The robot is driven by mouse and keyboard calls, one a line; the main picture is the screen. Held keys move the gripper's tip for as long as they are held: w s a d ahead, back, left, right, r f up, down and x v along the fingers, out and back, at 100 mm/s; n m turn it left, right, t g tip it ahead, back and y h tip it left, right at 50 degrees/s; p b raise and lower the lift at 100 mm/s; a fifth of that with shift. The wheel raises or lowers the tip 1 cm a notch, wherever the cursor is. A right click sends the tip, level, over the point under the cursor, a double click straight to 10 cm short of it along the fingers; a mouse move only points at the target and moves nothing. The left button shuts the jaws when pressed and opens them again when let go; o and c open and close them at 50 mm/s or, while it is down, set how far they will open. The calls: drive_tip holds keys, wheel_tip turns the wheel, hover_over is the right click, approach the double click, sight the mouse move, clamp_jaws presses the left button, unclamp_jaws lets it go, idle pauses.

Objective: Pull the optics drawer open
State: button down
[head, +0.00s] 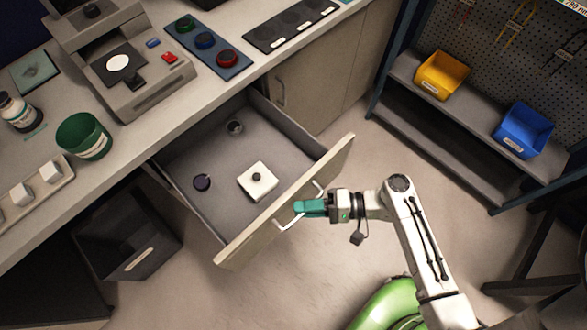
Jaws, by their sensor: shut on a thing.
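The optics drawer (216,160) stands well out from under the bench, in the middle of the head view. Its pale front panel (250,238) carries a metal bar handle (290,224). My gripper (304,208), with teal fingers, is shut on the handle from the right. The fingers hide the middle part of the handle.
The bench top (225,87) holds an instrument (128,75), a green cup (84,136) and colored discs. A black bin (130,240) stands on the floor left of the drawer. A shelf (430,130) with yellow and blue bins is at right.

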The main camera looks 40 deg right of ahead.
drive_tip(key=shift+s, duration=0.8)
drive_tip(key=c, duration=1.2)
unclamp_jaws()
drive_tip(key=shift+w, duration=0.1)
drive_tip(key=shift+d, duration=0.1)
drive_tip(key=b+v, duration=0.2)
drive_tip(key=v, duration=0.8)
drive_tip(key=shift+s+d, duration=0.2)
drive_tip(key=shift+s, duration=0.1)
